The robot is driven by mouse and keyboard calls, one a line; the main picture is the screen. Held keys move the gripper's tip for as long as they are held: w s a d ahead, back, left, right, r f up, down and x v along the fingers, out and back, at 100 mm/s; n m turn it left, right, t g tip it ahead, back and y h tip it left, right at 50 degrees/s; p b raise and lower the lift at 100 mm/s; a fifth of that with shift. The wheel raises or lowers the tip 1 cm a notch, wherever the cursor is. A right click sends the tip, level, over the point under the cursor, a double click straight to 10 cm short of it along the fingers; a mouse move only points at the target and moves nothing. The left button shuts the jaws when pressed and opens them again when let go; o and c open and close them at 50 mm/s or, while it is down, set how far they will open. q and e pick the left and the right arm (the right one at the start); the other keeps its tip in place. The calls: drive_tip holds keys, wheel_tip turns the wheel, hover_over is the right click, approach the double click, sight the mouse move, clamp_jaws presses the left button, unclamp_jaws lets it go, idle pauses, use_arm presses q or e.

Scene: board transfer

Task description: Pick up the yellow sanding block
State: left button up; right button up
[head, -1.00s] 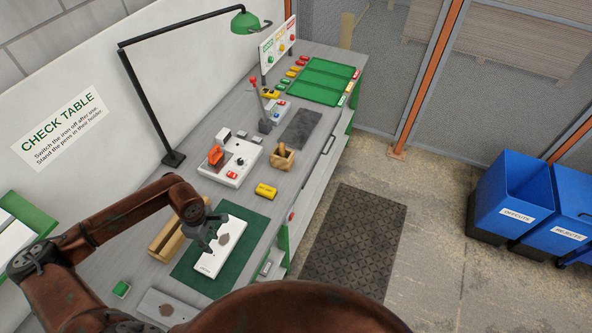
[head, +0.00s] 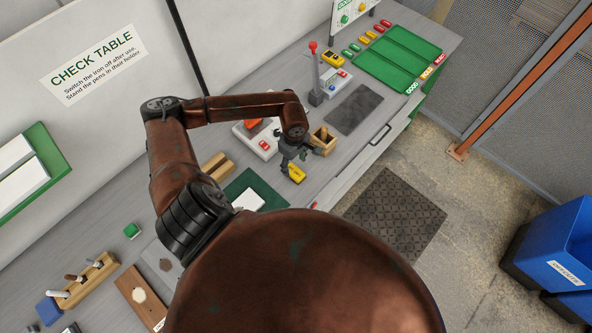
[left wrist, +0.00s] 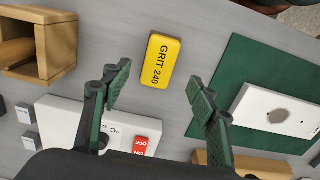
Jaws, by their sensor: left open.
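The yellow sanding block (left wrist: 158,62), marked GRIT 240, lies flat on the grey table in the left wrist view, a little beyond my fingertips and between their lines. It also shows in the head view (head: 297,173), partly hidden by my gripper. My left gripper (left wrist: 157,92) is open, its two fingers apart, empty, above the table. In the head view the left gripper (head: 287,160) hangs just beside the block. My right gripper is in neither view.
A wooden box (left wrist: 52,42) stands left of the block. A white station with a red OFF switch (left wrist: 140,146) is close under the gripper. A green mat (left wrist: 235,62) with a white board (left wrist: 285,110) lies to the right. Bare table surrounds the block.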

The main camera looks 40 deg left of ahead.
sight(295, 171)
use_arm(q)
drive_tip(key=shift+f+p, duration=0.3)
drive_tip(key=shift+f, duration=0.1)
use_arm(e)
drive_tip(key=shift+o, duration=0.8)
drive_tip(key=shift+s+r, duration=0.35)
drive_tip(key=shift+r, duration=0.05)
use_arm(q)
wheel_tip(295, 171, down, 4)
drive_tip(key=shift+r+p, duration=0.2)
drive_tip(key=shift+p, duration=0.5)
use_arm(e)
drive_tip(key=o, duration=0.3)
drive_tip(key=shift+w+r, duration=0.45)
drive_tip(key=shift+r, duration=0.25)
use_arm(q)
drive_tip(key=shift+f, duration=0.35)
drive_tip(key=c, duration=1.3)
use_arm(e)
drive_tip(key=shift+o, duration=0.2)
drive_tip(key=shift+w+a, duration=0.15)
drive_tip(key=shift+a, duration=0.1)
